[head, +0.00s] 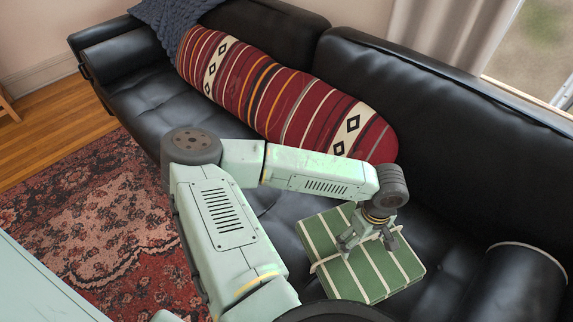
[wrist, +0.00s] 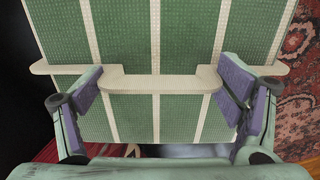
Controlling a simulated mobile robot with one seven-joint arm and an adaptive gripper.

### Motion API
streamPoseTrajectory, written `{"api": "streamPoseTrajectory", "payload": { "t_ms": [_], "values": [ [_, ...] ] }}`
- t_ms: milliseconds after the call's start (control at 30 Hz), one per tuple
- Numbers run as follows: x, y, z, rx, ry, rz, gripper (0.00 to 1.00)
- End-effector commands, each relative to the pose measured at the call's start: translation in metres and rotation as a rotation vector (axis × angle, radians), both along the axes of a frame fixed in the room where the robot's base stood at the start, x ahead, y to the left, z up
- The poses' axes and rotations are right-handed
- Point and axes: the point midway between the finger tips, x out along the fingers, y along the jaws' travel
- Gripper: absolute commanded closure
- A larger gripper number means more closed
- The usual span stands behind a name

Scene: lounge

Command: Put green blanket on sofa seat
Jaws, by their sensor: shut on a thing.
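The green blanket (head: 372,270) is a flat folded block with cream stripes, at the lower right of the head view over the black sofa seat (head: 275,215). My gripper (head: 367,242) points down at the blanket's top and is shut on it. In the wrist view the blanket (wrist: 125,120) fills the middle, with a cream strip (wrist: 160,83) crossing between my two fingers. The blanket's underside is hidden, so I cannot tell whether it touches the seat.
A red patterned bolster (head: 290,105) lies along the sofa's backrest. A dark knitted throw (head: 172,18) hangs at the far left corner. A black armrest (head: 515,285) stands right of the blanket. A red rug (head: 90,215) covers the floor in front.

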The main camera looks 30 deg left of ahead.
Motion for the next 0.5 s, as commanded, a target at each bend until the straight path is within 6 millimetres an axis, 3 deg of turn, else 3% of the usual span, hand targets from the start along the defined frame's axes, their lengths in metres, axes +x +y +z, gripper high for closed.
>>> {"api": "streamPoseTrajectory", "payload": {
  "t_ms": [200,500],
  "values": [
    [0.0,-0.001,-0.005,-0.003,0.001,0.001,0.75],
    [-0.001,-0.001,-0.051,-0.003,0.001,0.002,0.75]
  ]
}}
